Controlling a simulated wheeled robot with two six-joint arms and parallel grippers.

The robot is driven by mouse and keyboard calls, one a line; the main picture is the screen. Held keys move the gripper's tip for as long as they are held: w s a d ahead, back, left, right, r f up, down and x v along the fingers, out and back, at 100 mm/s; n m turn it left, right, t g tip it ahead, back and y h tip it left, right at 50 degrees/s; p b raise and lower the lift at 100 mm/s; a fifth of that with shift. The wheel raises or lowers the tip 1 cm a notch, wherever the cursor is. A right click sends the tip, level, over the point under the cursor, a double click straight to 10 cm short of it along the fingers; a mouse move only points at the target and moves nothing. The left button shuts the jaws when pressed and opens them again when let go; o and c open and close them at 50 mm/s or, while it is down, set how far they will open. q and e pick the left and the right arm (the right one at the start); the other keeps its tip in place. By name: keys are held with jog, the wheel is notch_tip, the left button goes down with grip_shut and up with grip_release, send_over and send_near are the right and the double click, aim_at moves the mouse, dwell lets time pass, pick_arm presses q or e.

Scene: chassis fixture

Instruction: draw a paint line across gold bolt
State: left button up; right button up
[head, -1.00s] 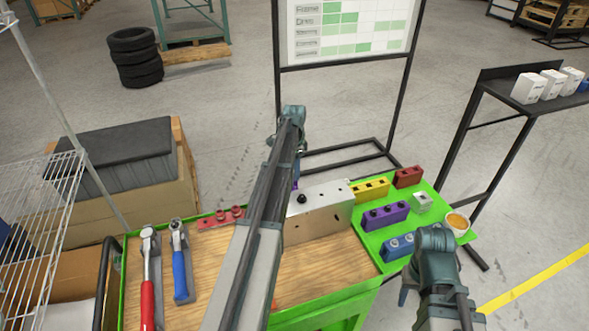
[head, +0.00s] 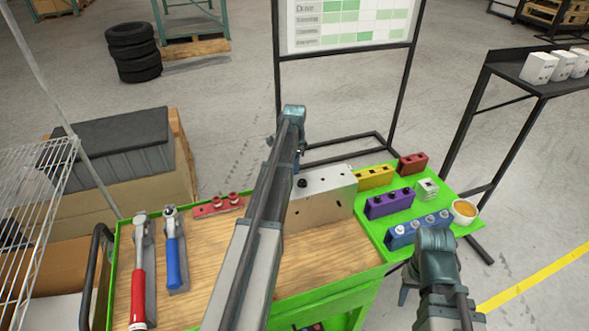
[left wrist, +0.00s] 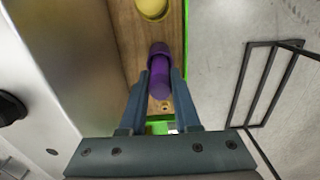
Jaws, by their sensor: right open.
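In the head view my left arm hides the fingers and the purple cylinder. My right gripper (head: 436,243) is over the front right of the green tray, its fingers hidden from the head camera. I cannot make out a gold bolt.
The green tray (head: 375,240) holds red (head: 412,163), yellow (head: 374,177), purple (head: 390,202) and blue (head: 417,231) blocks and a cup (head: 464,211). Red-handled (head: 138,290) and blue-handled (head: 173,262) tools and a red holder (head: 217,206) lie left. Bare wood is in front of the box.

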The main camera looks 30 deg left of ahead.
pick_arm(q)
grip_shut()
jog(key=shift+r, duration=0.1)
notch_tip(320, 180, up, 7)
jog(key=p, duration=0.7)
jog(key=shift+r, duration=0.15)
jog(key=shift+p, duration=0.35)
